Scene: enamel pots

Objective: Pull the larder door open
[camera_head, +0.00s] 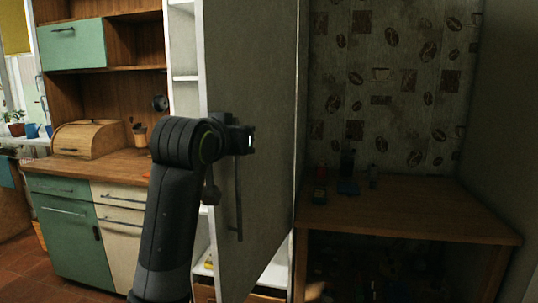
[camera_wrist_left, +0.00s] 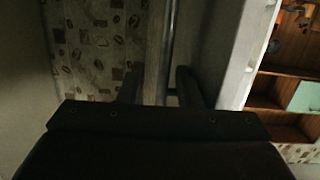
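The larder door (camera_head: 255,75) is a tall grey-beige panel. It stands partly open, with the white shelved larder interior (camera_head: 186,75) showing left of its free edge. Its long dark vertical bar handle (camera_head: 238,205) is on the door's face. My left gripper (camera_head: 248,140) is at the upper part of the handle, its fingers mostly hidden by shadow and the wrist. In the left wrist view the handle (camera_wrist_left: 170,45) runs between the two spread fingers of my left gripper (camera_wrist_left: 160,85), with a gap beside it. Whether a finger touches it I cannot tell. My right gripper is not in view.
A wooden table (camera_head: 410,205) with small items stands right of the door, against a patterned wall. At left, a green and cream cabinet (camera_head: 75,235) carries a wooden bread box (camera_head: 88,139). Bare tiled floor (camera_head: 40,275) shows at lower left.

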